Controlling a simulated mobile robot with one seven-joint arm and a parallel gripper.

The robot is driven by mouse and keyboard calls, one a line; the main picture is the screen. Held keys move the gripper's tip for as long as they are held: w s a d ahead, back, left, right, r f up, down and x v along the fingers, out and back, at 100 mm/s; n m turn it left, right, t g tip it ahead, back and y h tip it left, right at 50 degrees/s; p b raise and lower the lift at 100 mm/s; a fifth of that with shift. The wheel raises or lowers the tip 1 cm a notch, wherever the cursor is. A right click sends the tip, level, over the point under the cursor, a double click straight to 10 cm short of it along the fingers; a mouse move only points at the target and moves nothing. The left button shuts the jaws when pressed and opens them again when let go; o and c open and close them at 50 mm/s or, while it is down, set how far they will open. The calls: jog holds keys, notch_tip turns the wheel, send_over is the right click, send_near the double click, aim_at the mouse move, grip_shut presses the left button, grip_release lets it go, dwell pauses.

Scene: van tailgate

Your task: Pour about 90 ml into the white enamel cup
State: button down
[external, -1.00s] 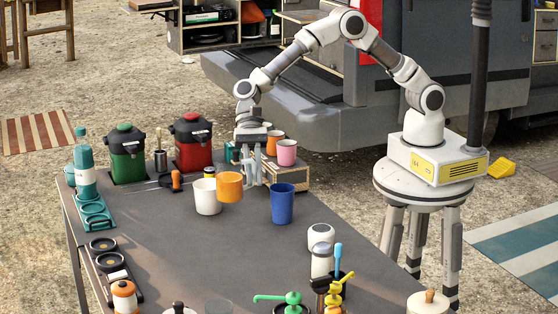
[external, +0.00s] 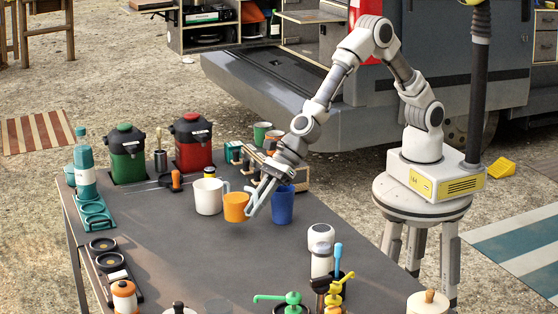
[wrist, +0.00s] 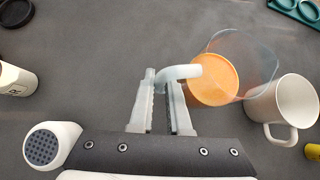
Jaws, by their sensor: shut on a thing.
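My gripper (external: 258,197) is shut on the handle (wrist: 182,73) of a clear-walled mug with orange contents (external: 236,207). In the wrist view the mug shows see-through walls around an orange surface (wrist: 212,82). The white enamel cup (external: 208,197) stands upright on the table just left of the mug. In the wrist view the white cup (wrist: 268,104) is right beside the mug's clear rim, and its handle faces the bottom of the picture. Its visible inside is pale, with no orange seen. Whether the mug touches the table or the cup, I cannot tell.
A blue cup (external: 283,204) stands close right of my gripper. Red (external: 192,142) and green (external: 127,153) dispensers stand at the back left. A white-topped container (external: 321,240) and pump bottles (external: 292,303) are in front. The table's middle front (external: 190,260) is clear.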

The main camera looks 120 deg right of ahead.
aim_at(243, 181)
jog(key=shift+s+d+f+m+h, duration=0.35)
jog(key=shift+s+m+h, duration=0.2)
jog(key=shift+m+h, duration=0.2)
jog(key=shift+d, duration=0.1)
jog(key=shift+w+d+m+y, duration=0.2)
jog(key=shift+d+m+y, duration=0.3)
jog(key=shift+y, duration=0.25)
jog(key=d+r+y+p, duration=0.1)
jog(key=w+d+r+m+g+y+p, duration=0.1)
jog(key=shift+d+r+m+y, duration=0.25)
jog(key=shift+d+y, duration=0.1)
jog(key=shift+y, duration=0.05)
jog(key=shift+w+d+r+m+y+p, duration=0.15)
jog(key=shift+d+r+y+p, duration=0.2)
jog(key=shift+d+r+p, duration=0.2)
jog(key=shift+w+d+r+m+y+p, duration=0.15)
jog(key=shift+d+r+y+p, duration=0.25)
jog(key=shift+p, duration=0.2)
jog(key=shift+w+d+r+m+g+y+p, duration=0.15)
jog(key=shift+d+r+m+y+p, duration=0.1)
jog(key=shift+r+y, duration=0.15)
jog(key=shift+s+d+r+m+g+y+p, duration=0.1)
jog(key=shift+r+m+g+y, duration=0.05)
jog(key=shift+r+m+y, duration=0.15)
jog(key=shift+w+d+r+y, duration=0.15)
jog(key=shift+d+r+y, duration=0.1)
jog(key=shift+r+y, duration=0.35)
